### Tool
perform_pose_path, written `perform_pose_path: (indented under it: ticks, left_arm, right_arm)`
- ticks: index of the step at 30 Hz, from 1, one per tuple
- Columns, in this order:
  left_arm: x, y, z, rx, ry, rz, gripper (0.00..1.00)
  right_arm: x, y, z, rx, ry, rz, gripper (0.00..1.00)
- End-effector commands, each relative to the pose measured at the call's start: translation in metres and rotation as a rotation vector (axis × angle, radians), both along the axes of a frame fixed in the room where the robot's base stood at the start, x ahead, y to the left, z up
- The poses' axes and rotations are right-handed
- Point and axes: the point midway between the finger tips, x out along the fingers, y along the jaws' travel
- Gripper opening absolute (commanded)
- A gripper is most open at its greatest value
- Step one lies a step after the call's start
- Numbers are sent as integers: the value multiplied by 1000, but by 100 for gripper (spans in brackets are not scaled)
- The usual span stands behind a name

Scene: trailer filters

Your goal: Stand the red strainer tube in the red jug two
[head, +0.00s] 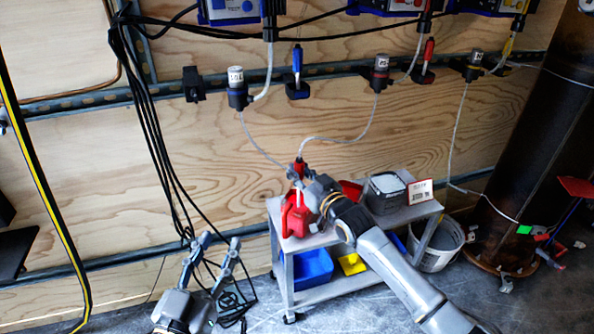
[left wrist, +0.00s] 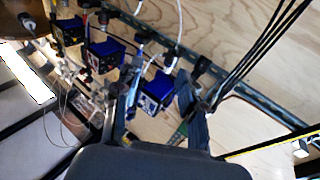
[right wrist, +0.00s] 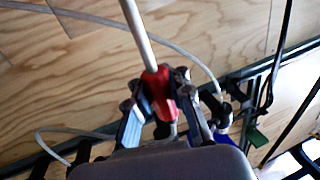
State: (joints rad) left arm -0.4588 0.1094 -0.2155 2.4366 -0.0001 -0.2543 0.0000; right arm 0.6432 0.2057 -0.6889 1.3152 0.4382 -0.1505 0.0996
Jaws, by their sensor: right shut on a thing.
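My right gripper (head: 298,174) is shut on the red head of the strainer tube (head: 301,163). In the right wrist view, the red head (right wrist: 158,88) sits between the fingers and a pale rod runs out from it. In the head view the pale rod hangs down over a red jug (head: 290,222) on the cart; I cannot tell whether its lower end is inside the jug. Another red shape (head: 350,190) is partly hidden behind my right arm. My left gripper (head: 218,250) is open and empty, low in front of the plywood wall.
The grey cart (head: 322,238) also bears a dark bin (head: 386,203) and a label card (head: 420,191). A blue bin (head: 313,266) is on its lower shelf. A thin clear hose (head: 350,138) runs from the tube to a wall-mounted filter. Black cables hang near my left gripper.

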Motion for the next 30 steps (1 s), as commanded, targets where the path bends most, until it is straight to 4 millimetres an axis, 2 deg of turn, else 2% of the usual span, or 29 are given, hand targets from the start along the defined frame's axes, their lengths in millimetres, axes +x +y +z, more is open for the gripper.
perform_pose_path:
  ticks: [25, 26, 30]
  left_arm:
    - [-2, -2, 13, -19, -70, -4, 40]
    - [-2, -2, 14, -19, -72, -4, 40]
    - [-2, -2, 14, -19, -73, -5, 40]
  right_arm:
    - [0, 0, -5, 1, -1, 0, 0]
    - [0, 0, -4, 1, -2, 0, 21]
    - [0, 0, -4, 1, -1, 0, 47]
